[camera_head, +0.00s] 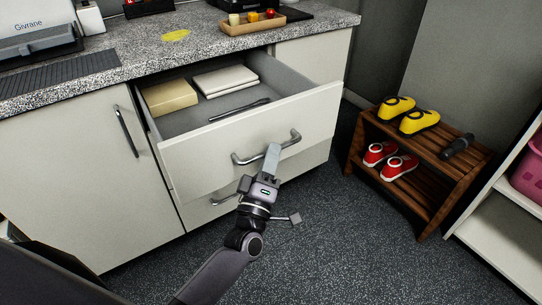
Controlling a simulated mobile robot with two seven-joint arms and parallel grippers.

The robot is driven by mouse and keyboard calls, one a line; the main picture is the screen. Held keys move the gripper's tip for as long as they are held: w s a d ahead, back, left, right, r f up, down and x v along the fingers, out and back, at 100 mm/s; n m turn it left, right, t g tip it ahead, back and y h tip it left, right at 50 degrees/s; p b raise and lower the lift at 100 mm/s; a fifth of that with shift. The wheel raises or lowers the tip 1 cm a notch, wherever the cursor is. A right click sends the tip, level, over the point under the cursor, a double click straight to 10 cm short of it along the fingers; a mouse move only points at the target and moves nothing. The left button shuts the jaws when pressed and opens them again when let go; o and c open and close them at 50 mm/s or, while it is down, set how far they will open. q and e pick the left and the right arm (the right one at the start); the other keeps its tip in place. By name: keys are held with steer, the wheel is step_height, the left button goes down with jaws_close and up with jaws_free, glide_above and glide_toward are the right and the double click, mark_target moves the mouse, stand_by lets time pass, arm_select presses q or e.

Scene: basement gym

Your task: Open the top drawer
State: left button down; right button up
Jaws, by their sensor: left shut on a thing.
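The top drawer (320,104) of the white cabinet stands pulled out, and its inside shows. Inside it lie a tan box (169,97), a cream book or box (224,80) and a dark slim tool (239,109). A grey metal handle (293,138) is on the drawer front. My left gripper (271,152) is shut on this handle, near its right half, with the arm coming up from below. A lower drawer (306,158) with its own handle is below, partly hidden behind the top drawer and my gripper. My right gripper is not in view.
A speckled countertop (130,50) holds a wooden tray (253,25) and a machine (38,40). A cabinet door (70,180) is at the left. A wooden shoe rack (440,158) with yellow and red shoes and a white shelf (510,235) are at the right. Grey floor (345,250) between is clear.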

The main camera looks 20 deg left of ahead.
arm_select(q)
steer(key=c, duration=1.2)
jaws_free()
steer(key=shift+o, duration=0.2)
steer(key=v, duration=0.7)
steer(key=shift+s, duration=0.1)
